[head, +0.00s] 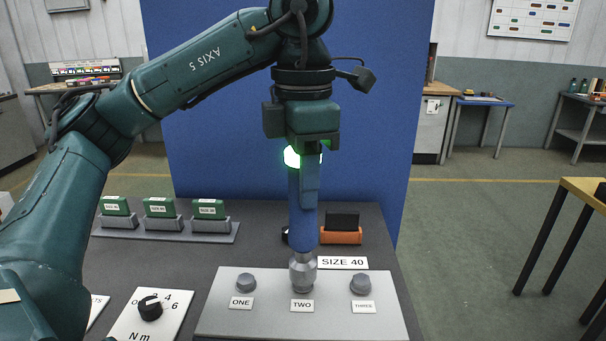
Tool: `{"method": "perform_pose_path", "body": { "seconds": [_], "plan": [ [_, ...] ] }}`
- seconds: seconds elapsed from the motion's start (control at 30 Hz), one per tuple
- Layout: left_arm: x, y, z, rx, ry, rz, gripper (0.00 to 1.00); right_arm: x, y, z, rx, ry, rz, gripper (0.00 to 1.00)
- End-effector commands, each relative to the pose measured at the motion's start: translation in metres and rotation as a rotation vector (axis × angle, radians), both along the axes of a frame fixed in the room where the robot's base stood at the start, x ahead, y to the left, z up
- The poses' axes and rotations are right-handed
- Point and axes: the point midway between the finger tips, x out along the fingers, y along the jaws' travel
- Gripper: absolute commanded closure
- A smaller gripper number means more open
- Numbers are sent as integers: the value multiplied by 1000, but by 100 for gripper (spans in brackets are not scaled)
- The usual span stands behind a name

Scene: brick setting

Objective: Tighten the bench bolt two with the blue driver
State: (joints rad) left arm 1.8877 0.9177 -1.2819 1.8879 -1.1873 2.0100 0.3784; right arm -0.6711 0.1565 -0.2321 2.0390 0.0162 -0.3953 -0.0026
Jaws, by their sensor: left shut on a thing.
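My left gripper (309,152) is shut on the blue driver (303,225) and holds it upright, nose down. A green light glows at the driver's top. The driver's grey nose (302,270) is right over the middle place of the grey plate (225,323), behind the label TWO (302,305). Bolt two is hidden by the nose, so I cannot tell how deep it sits. Bolt one (246,282) and bolt three (360,283) stand in the plate on either side. My right gripper is out of view.
A SIZE 40 label (342,262) lies behind the plate. An orange holder (341,236) with a dark block stands behind that. Green size-marked blocks (160,207) sit in a grey rack (140,232) at left. A black Nm dial (150,308) is front left. A blue panel (380,100) stands behind.

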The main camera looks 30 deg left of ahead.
Motion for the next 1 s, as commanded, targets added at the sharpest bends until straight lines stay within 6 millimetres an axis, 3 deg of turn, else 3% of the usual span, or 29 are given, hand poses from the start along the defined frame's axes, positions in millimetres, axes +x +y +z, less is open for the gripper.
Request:
{"method": "perform_pose_path", "body": {
  "seconds": [1.0],
  "plan": [
    [0,0,-18,-1,-2,0,97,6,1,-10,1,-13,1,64]
  ]
}}
